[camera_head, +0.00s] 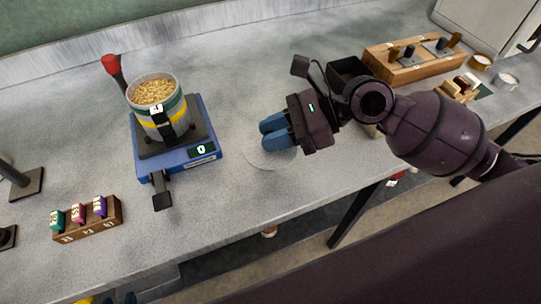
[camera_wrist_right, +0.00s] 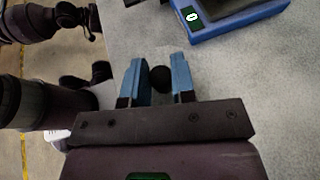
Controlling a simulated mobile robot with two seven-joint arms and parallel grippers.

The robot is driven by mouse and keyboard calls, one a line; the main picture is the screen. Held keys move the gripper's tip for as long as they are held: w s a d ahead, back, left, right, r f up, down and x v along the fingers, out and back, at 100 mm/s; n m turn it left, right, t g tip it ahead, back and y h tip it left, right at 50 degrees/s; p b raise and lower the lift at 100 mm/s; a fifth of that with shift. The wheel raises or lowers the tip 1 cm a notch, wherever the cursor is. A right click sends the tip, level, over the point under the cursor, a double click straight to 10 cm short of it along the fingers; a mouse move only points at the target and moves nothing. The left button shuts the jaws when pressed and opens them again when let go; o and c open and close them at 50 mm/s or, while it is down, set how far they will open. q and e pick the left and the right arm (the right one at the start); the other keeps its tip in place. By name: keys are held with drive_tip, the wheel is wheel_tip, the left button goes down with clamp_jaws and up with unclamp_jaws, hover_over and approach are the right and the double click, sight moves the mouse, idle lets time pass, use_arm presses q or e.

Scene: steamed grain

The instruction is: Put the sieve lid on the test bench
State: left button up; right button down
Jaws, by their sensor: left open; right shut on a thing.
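My right gripper (camera_head: 273,133) is low over the bench, right of the blue device. In the right wrist view its blue fingers (camera_wrist_right: 157,80) are around a dark round knob (camera_wrist_right: 160,79). The knob belongs to the sieve lid (camera_head: 268,160), a pale thin disc under the fingers, partly hidden by them. The lid lies flat at the bench surface; I cannot tell whether it touches. The test bench (camera_head: 235,80) is a grey speckled top. My left gripper (camera_wrist_right: 94,18) shows only partly at the upper left of the right wrist view, off the bench's front edge.
A sieve pot (camera_head: 157,110) of grain stands open on the blue device (camera_head: 207,160), left of the lid. A small rack (camera_head: 88,232) with coloured blocks is front left. A black box (camera_head: 347,75) and a wooden block (camera_head: 412,60) stand behind my right arm.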

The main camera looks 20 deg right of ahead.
sight(275, 158)
wheel_tip(275, 158, down, 2)
drive_tip(key=shift+f, duration=0.1)
wheel_tip(275, 158, down, 5)
drive_tip(key=shift+f+b, duration=0.2)
drive_tip(key=shift+b, duration=1)
drive_tip(key=c, duration=1)
unclamp_jaws()
drive_tip(key=shift+f, duration=0.1)
drive_tip(key=shift+o, duration=0.3)
drive_tip(key=shift+d+r, duration=0.15)
drive_tip(key=shift+r, duration=0.05)
drive_tip(key=p+v, duration=0.1)
drive_tip(key=v, duration=0.9)
drive_tip(key=shift+d+r+p, duration=0.1)
drive_tip(key=shift+d+p, duration=0.2)
drive_tip(key=shift+d, duration=0.05)
drive_tip(key=shift+s+d+r, duration=0.15)
drive_tip(key=shift+d, duration=0.3)
